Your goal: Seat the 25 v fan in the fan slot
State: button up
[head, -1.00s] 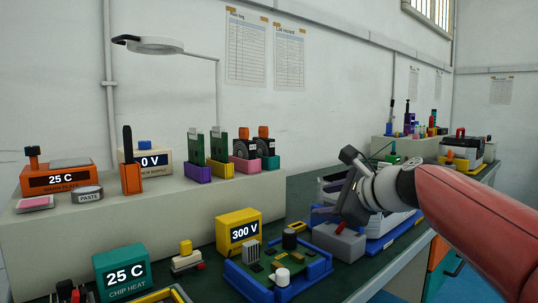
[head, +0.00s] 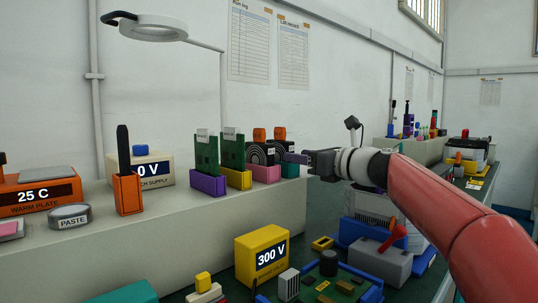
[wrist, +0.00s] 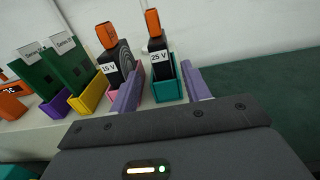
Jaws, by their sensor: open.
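The 25 V fan (wrist: 161,68) is black with an orange top and a "25 V" label. It stands upright in a teal holder (wrist: 167,93) on the raised shelf; in the head view the fan (head: 279,147) is partly behind my fingers. My gripper (wrist: 164,88) is open, with one purple finger on each side of the teal holder in the wrist view. In the head view my gripper (head: 296,158) reaches the holder from the right. I see no gap closed on the fan. I cannot make out the fan slot.
The 15 V fan (wrist: 118,70) stands in a pink holder close left of my left finger. Green boards stand in yellow (wrist: 90,97) and purple (wrist: 59,105) holders further left. A grey box with a red lever (head: 380,262) and a yellow 300 V unit (head: 262,254) are on the bench below.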

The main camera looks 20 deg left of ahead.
aim_at(280, 152)
jog(key=p+x, duration=0.2)
jog(key=x, duration=0.6)
jog(key=shift+w, duration=0.1)
grip_shut()
